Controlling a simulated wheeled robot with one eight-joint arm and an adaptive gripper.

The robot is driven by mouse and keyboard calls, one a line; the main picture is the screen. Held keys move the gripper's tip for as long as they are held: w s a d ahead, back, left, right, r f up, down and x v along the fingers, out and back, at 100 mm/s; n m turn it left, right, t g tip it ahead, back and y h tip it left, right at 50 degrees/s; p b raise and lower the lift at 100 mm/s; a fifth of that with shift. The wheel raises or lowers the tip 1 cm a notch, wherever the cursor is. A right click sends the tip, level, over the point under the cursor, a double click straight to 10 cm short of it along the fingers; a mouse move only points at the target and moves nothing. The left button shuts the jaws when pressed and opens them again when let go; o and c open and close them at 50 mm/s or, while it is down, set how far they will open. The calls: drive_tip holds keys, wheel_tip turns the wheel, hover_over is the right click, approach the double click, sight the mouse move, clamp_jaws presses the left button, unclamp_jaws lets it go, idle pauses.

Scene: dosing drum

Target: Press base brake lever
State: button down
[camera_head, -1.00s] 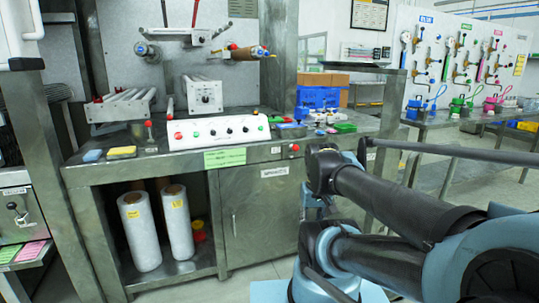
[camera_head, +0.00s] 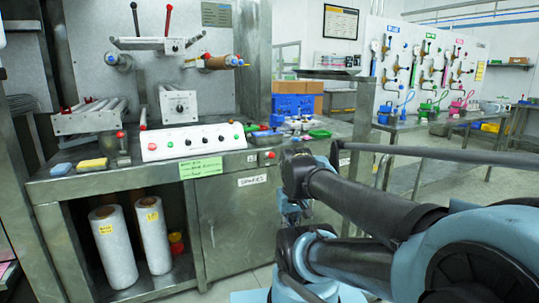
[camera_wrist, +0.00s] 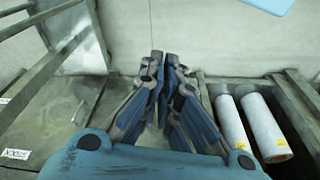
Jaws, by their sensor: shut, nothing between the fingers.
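I cannot tell which part is the base brake lever. In the head view, a black-topped upright lever (camera_head: 135,17) and a red-topped one (camera_head: 168,19) stand above the machine at the upper left. A short red-topped knob (camera_head: 120,140) rises from the bench's left part. In the wrist view, my gripper (camera_wrist: 160,58) is shut and empty, its fingertips together, apart from the rolls to its right. In the head view my arm reaches in from the lower right, and its fingertips cannot be made out.
The steel bench (camera_head: 110,180) carries a white button panel (camera_head: 195,141). White film rolls (camera_head: 113,250) stand on its lower shelf and also show in the wrist view (camera_wrist: 232,125). Blue crates (camera_head: 292,106) stand behind. Open floor (camera_head: 400,200) lies to the right, before another table.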

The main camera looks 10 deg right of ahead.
drive_tip(key=w+r+n+t, duration=0.1)
drive_tip(key=w+r+n, duration=0.1)
drive_tip(key=w+r, duration=0.7)
drive_tip(key=w+r+n, duration=0.2)
drive_tip(key=w+r, duration=0.4)
drive_tip(key=w, duration=0.6)
drive_tip(key=w+a+r+n+t, duration=0.1)
drive_tip(key=w+r, duration=0.3)
drive_tip(key=w, duration=0.8)
drive_tip(key=w+a+r+n+t, duration=0.1)
drive_tip(key=w+r+n, duration=0.2)
drive_tip(key=w, duration=0.9)
drive_tip(key=shift+w+a+r, duration=0.25)
drive_tip(key=shift+w+r, duration=0.15)
drive_tip(key=shift+r, duration=0.25)
drive_tip(key=shift+f, duration=0.1)
wheel_tip(320, 180, down, 11)
drive_tip(key=w+d, duration=0.2)
drive_tip(key=shift+w+d, duration=0.2)
drive_tip(key=shift+d, duration=0.05)
drive_tip(key=shift+s+f+t, duration=0.15)
drive_tip(key=shift+s+t, duration=0.15)
drive_tip(key=shift+t, duration=0.1)
